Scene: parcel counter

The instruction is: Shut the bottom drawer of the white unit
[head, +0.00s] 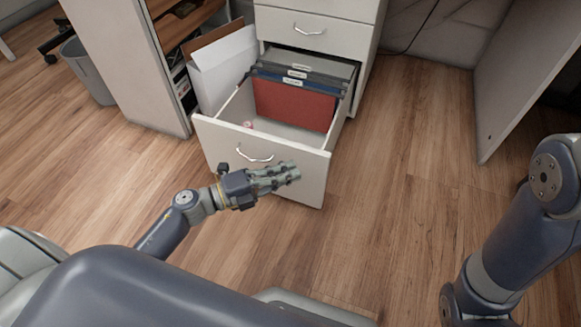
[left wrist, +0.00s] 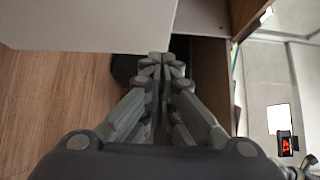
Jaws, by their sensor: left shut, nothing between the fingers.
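The white unit (head: 318,35) stands at the top centre of the head view. Its bottom drawer (head: 225,138) is pulled far out, with a silver handle (head: 254,157) on its front. Hanging files (head: 295,100), red, blue and grey, are at the back of the drawer. My left gripper (head: 292,173) is shut and empty, in front of the drawer front, below and right of the handle. I cannot tell whether it touches the front. In the left wrist view its closed fingers (left wrist: 160,62) show beside a pale panel (left wrist: 90,25). My right gripper is out of view.
An open white box (head: 222,68) stands left of the unit, beside a shelf unit (head: 125,60). A grey bin (head: 88,70) is further left. A pale panel (head: 525,75) stands at the right. The wooden floor (head: 400,150) right of the drawer is clear.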

